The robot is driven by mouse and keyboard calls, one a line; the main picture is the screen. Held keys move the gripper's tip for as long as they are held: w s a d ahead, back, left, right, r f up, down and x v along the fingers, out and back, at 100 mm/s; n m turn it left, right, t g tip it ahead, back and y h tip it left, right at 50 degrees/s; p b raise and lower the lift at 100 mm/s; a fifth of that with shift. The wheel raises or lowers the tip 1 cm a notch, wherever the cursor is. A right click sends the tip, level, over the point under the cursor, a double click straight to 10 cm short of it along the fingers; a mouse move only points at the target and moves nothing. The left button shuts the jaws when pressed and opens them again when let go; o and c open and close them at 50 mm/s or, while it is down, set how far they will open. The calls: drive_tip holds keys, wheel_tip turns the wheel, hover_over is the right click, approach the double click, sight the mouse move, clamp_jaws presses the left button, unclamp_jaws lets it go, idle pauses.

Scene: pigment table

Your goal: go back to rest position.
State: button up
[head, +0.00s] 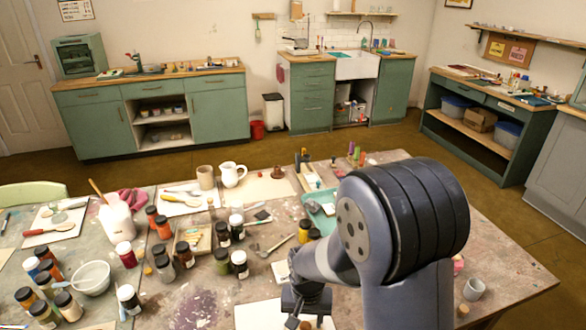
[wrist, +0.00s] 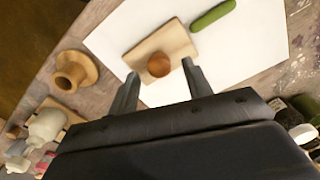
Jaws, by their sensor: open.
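My gripper (wrist: 160,70) is open, its two fingers spread apart in the wrist view. In the head view my gripper (head: 306,302) hangs low over the near part of the worktable (head: 190,298), partly hidden by my own arm. A round brown knob or ball (wrist: 158,64) shows between the fingertips, on a small wooden block (wrist: 176,40). The fingers do not appear to close on it. The block lies on a white sheet (wrist: 125,35). How high the fingers are above the block I cannot tell.
A green stick (wrist: 212,15) lies beside the block. A wooden spool-like piece (wrist: 75,72) stands off the sheet.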

sight(306, 325)
wheel_tip(306, 325, down, 3)
drive_tip(key=shift+s+f, duration=0.1)
drive_tip(key=shift+f, duration=0.05)
wheel_tip(306, 325, up, 10)
drive_tip(key=shift+r, duration=0.25)
drive_tip(key=s+a+p, duration=0.2)
drive_tip(key=a, duration=0.5)
drive_tip(key=f+b, duration=0.1)
drive_tip(key=f, duration=0.1)
drive_tip(key=f+b, duration=0.2)
drive_tip(key=a+f+b, duration=0.1)
drive_tip(key=f, duration=0.1)
drive_tip(key=shift+f, duration=0.2)
drive_tip(key=shift+f+b, duration=0.95)
drive_tip(key=shift+f, duration=0.05)
drive_tip(key=shift+d+r, duration=0.1)
drive_tip(key=shift+d, duration=0.05)
